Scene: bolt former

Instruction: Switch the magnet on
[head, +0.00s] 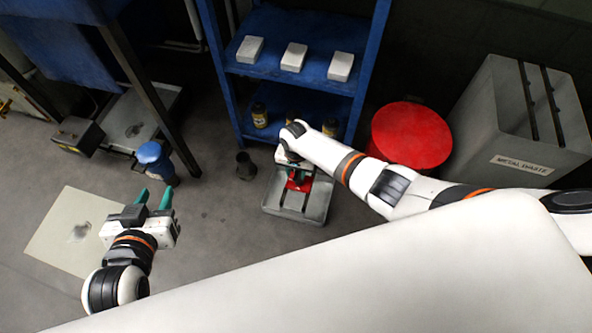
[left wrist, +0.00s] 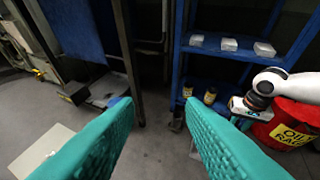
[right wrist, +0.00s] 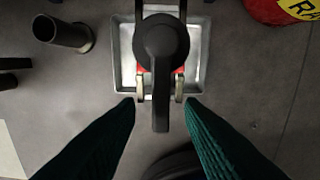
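A red magnet (head: 300,184) sits in a grey metal tray (head: 313,212) on the floor, below my right gripper. In the right wrist view it has a black lever (right wrist: 160,85) with a round head, pointing toward the bottom of the picture over the red body (right wrist: 140,82). My right gripper (right wrist: 160,103) is open, with one green finger on each side of the lever and gaps between. Its fingertips are partly hidden by the arm in the head view. My left gripper (head: 155,193) is open and empty, far to the left of the tray.
A blue shelf (head: 265,65) with several pale blocks and bottles stands behind the tray. A red drum (head: 412,135) and a grey metal waste bin (head: 520,125) are to the right. A dark cup-like part (head: 245,168) stands left of the tray.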

